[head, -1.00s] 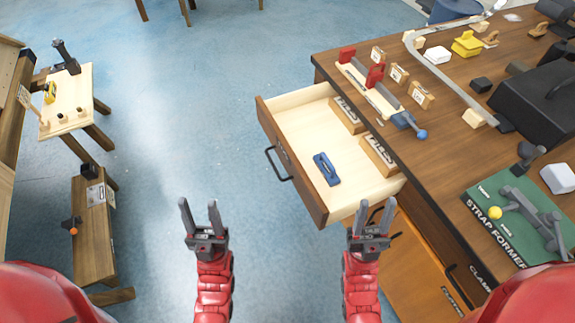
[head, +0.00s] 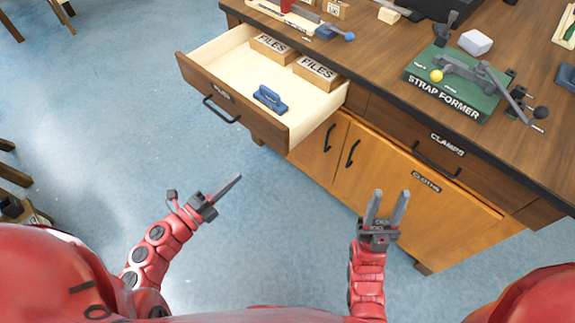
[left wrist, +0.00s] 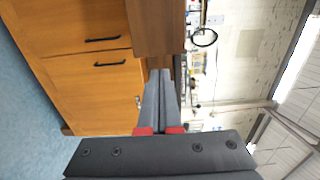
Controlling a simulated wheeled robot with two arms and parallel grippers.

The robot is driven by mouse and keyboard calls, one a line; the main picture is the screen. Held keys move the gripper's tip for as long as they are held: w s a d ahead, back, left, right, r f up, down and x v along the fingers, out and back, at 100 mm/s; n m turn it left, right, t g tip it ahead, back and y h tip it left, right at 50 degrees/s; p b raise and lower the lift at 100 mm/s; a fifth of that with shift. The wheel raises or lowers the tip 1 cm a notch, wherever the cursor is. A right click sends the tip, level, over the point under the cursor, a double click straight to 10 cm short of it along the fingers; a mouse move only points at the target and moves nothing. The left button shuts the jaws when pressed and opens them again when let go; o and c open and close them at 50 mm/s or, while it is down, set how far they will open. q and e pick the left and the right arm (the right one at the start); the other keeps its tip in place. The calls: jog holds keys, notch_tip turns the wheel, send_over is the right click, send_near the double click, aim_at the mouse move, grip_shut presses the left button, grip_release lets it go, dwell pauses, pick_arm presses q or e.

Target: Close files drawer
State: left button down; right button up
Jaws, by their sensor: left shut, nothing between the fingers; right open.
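The files drawer (head: 238,119) is pulled well out of the wooden workbench in the head view. Its front carries a small label and a black handle (head: 221,109). Inside lie a blue tool (head: 270,98) and two wooden blocks marked FILES (head: 317,72). My left gripper (head: 236,178) is shut and empty, below and in front of the drawer, apart from it. In the left wrist view its fingers (left wrist: 160,75) are together, with wooden furniture behind them. My right gripper (head: 388,194) is open and empty, in front of the cabinet doors.
The clamps drawer (head: 447,152) is shut. Below it are orange cabinet doors (head: 390,180) with black handles. A green strap former (head: 455,85) stands on the bench top (head: 385,60). The blue floor (head: 110,110) left of the drawer is clear.

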pick_arm(q)
jog(key=p+x, duration=0.1)
jog(key=x, duration=0.5)
jog(key=p+x, duration=0.1)
jog(key=x, duration=0.5)
jog(key=shift+w+d+f+p, duration=0.15)
jog(key=shift+w+f+p, duration=0.1)
jog(key=shift+w+p, duration=0.05)
jog(key=shift+x, duration=0.8)
jog(key=shift+f, duration=0.15)
jog(key=shift+d, duration=0.1)
jog(key=b, duration=0.4)
send_near(334, 93)
jog(key=f, duration=0.1)
jog(key=a+f, duration=0.1)
jog(key=f, duration=0.2)
jog(key=shift+w+a, duration=0.2)
jog(key=shift+a, duration=0.1)
jog(key=b+x, duration=0.7)
jog(key=x, duration=0.6)
jog(key=shift+w+d+f, duration=0.1)
jog(key=shift+w, duration=0.05)
jog(key=shift+r+b, duration=0.3)
jog(key=shift+r, duration=0.2)
